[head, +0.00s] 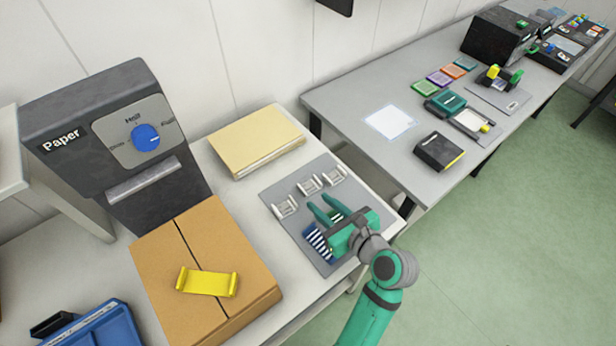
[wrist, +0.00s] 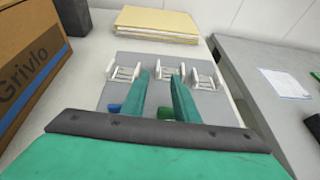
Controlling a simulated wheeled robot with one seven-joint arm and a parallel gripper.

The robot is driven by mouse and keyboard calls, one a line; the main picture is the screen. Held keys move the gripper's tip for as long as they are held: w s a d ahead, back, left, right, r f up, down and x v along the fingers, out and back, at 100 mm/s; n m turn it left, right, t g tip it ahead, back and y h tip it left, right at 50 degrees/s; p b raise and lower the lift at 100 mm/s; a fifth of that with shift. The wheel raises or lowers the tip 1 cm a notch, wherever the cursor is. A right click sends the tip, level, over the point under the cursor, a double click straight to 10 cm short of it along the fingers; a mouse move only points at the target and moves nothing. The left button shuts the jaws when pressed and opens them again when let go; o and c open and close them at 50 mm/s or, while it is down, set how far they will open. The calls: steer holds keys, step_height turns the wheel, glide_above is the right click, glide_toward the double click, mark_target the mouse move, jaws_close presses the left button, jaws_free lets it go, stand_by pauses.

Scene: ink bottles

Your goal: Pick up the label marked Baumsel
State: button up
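No label with a readable Baumsel mark shows in either view. My gripper (head: 320,204) is over the grey mat (head: 325,172) and points toward the back. In the wrist view its two green fingers (wrist: 160,88) are apart, with nothing between their tips. Three pale metal holders stand along the mat's back edge: left (head: 285,207), middle (head: 308,185) and right (head: 334,175). A blue-and-white striped item (head: 319,243) lies on the mat beside my gripper. A green item (wrist: 166,113) is partly hidden below the fingers. I cannot tell what either item says.
A cardboard box (head: 230,255) with a yellow piece (head: 207,282) on top stands left of the mat. A cream paper stack (head: 255,138) lies behind. A dark Paper machine (head: 110,100) stands at the back left. A second table (head: 345,100) holds several small items.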

mark_target(302, 189)
steer(key=x, duration=0.3)
steer(key=shift+w+f, duration=0.15)
steer(key=shift+w, duration=0.05)
steer(key=shift+a+r+x, duration=0.1)
steer(key=shift+x, duration=1.25)
steer(key=shift+a+r+x, duration=0.1)
steer(key=shift+x, duration=1.25)
steer(key=shift+a, duration=0.1)
steer(key=shift+s, duration=0.1)
jaws_close()
